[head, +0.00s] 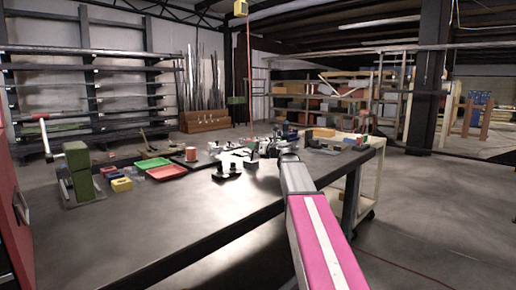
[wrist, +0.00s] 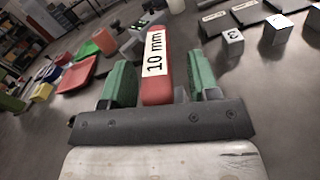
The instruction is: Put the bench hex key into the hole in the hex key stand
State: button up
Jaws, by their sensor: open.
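In the wrist view a red bar (wrist: 163,92) with a white "10 mm" label stands between the fingers; it looks like the bench hex key's handle. My gripper (wrist: 154,76) is open, with one green-padded finger on each side of the bar. Gaps show beside the bar, so it is not clasped. The key's lower end is hidden. In the head view my gripper (head: 287,152) is over the far part of the dark bench (head: 190,225), and the bar cannot be made out there. I cannot tell which item is the hex key stand.
Left of my gripper are a red tray (head: 167,172), a green tray (head: 152,163), a reddish cup (head: 191,154) and a green bench device (head: 79,172). Number cubes (wrist: 232,41) and dark labelled plates (wrist: 246,11) lie to the right. The near bench top is clear.

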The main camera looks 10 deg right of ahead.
grip_shut()
jog(key=shift+r, duration=0.1)
jog(key=shift+r, duration=2.25)
